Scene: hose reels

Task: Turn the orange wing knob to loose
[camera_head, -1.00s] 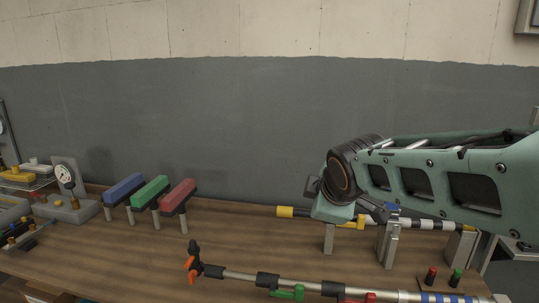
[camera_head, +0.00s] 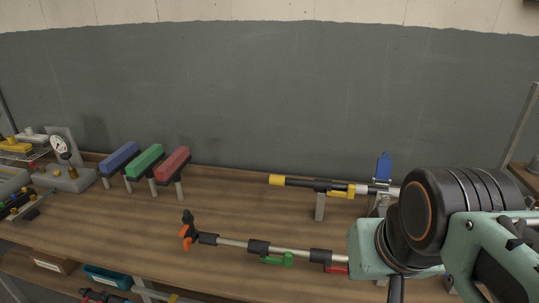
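The orange wing knob (camera_head: 185,236) sits at the left end of a silver rod (camera_head: 232,243) with black collars, low above the wooden bench. A black end piece stands just above the knob. A green lever (camera_head: 279,259) and a partly hidden red one (camera_head: 338,268) hang on the same rod further right. My teal and black arm fills the lower right and covers the rod's right part. A dark piece near the bottom edge may belong to my gripper, but its fingertips do not show. The arm is well to the right of the orange knob, apart from it.
A second rod with yellow parts (camera_head: 340,190) and a blue block (camera_head: 384,166) stand behind. Blue (camera_head: 119,158), green (camera_head: 145,161) and red (camera_head: 172,163) blocks on posts and a gauge (camera_head: 59,146) are at left. The bench (camera_head: 225,208) is clear between.

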